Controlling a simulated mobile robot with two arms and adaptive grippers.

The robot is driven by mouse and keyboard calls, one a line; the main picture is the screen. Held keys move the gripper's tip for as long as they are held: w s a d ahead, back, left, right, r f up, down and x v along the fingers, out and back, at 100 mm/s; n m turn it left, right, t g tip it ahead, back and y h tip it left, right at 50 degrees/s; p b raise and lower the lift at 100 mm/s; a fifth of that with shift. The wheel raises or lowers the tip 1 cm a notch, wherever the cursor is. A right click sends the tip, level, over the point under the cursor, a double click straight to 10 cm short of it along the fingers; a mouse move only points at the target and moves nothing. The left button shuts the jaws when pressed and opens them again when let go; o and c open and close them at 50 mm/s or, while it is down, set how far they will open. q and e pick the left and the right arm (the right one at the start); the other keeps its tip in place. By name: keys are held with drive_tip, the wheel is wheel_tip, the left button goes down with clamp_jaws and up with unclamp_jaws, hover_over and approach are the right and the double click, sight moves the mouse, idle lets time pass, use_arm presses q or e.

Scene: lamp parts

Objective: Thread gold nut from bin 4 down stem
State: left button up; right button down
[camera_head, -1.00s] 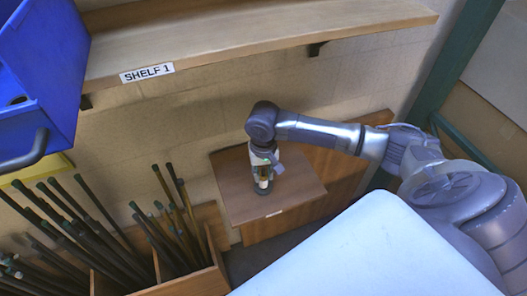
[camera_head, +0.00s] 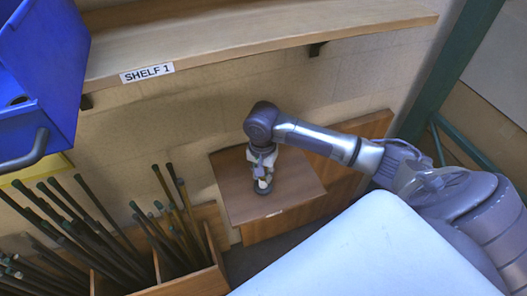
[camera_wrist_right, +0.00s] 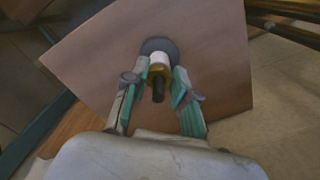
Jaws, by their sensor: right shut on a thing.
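My right gripper (camera_head: 262,172) reaches down over a small wooden table (camera_head: 300,187), above a dark round base that stands on it. In the right wrist view, the teal fingertips of this gripper (camera_wrist_right: 160,72) close in from both sides on a small gold-toned nut (camera_wrist_right: 160,69). A dark stem (camera_wrist_right: 158,92) sticks out toward the camera through the nut. A white collar (camera_wrist_right: 159,58) sits beyond the nut, against the dark disc-shaped base (camera_wrist_right: 158,45). The fingers partly hide the nut's sides. My left gripper is not in view.
A wooden shelf labelled SHELF 1 (camera_head: 230,45) runs above the table. A blue bin (camera_head: 40,85) hangs at upper left. A wooden crate (camera_head: 195,285) with several dark rods stands left of the table. A green post (camera_head: 440,90) rises at right.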

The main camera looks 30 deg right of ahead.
drive_tip(key=m, duration=0.3)
drive_tip(key=shift+s+a+f+m, duration=0.2)
drive_tip(key=shift+a+f+m, duration=0.05)
drive_tip(key=shift+f+m, duration=0.1)
drive_tip(key=m, duration=0.3)
drive_tip(key=shift+m, duration=0.35)
drive_tip(key=m, duration=0.3)
drive_tip(key=shift+w, duration=0.15)
drive_tip(key=m, duration=0.3)
drive_tip(key=shift+w+d, duration=0.1)
